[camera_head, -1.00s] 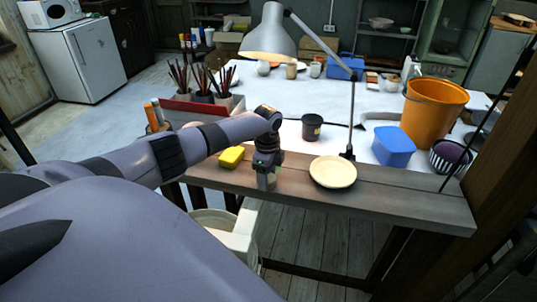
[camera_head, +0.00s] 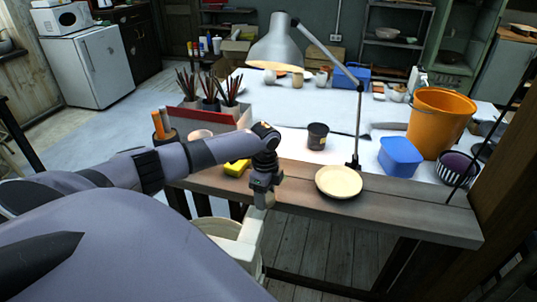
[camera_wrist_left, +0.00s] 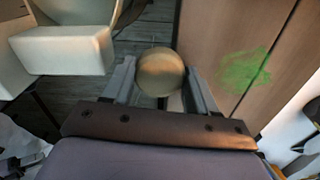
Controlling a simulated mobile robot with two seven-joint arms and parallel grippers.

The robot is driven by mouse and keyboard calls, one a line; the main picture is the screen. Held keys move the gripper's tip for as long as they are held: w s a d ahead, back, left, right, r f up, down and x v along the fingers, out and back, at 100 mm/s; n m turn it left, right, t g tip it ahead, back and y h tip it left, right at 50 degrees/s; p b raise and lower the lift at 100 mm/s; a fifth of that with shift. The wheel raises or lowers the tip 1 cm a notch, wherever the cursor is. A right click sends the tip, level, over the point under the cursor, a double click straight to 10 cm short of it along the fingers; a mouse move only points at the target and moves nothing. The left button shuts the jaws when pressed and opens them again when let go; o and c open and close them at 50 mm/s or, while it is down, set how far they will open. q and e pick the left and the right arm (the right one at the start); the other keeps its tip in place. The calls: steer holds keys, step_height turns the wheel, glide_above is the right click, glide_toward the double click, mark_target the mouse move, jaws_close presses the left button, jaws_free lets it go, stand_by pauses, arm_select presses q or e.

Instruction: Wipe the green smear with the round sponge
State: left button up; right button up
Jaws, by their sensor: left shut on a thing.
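In the left wrist view the round tan sponge (camera_wrist_left: 160,72) sits between the two fingers of my left gripper (camera_wrist_left: 160,88), which is shut on it. The green smear (camera_wrist_left: 243,70) lies on the brown wooden board, to the right of the sponge and apart from it. In the head view my left gripper (camera_head: 262,194) points down at the front edge of the wooden board (camera_head: 410,211). The smear cannot be made out in the head view, where my arm blocks part of the board. My right gripper is not in view.
A cream plate (camera_head: 338,182) and a yellow block (camera_head: 237,168) are on the board on either side of my gripper. A lamp (camera_head: 276,48), dark cup (camera_head: 317,136), blue box (camera_head: 400,157) and orange bucket (camera_head: 438,118) stand behind. A white container (camera_head: 222,228) is below the front edge.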

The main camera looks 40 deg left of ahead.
arm_select(q)
steer(key=shift+s+a, duration=0.25)
steer(key=shift+a, duration=0.25)
steer(key=shift+w+a+f+b, duration=0.1)
steer(key=shift+w+a+b, duration=0.1)
steer(key=shift+w+b, duration=0.25)
steer(key=shift+w+a+f+b, duration=0.1)
steer(key=shift+w+a+b, duration=0.1)
steer(key=shift+w+b, duration=0.2)
steer(key=shift+w+a+r+b, duration=0.1)
steer(key=shift+w+a+b, duration=0.35)
steer(key=shift+w, duration=0.25)
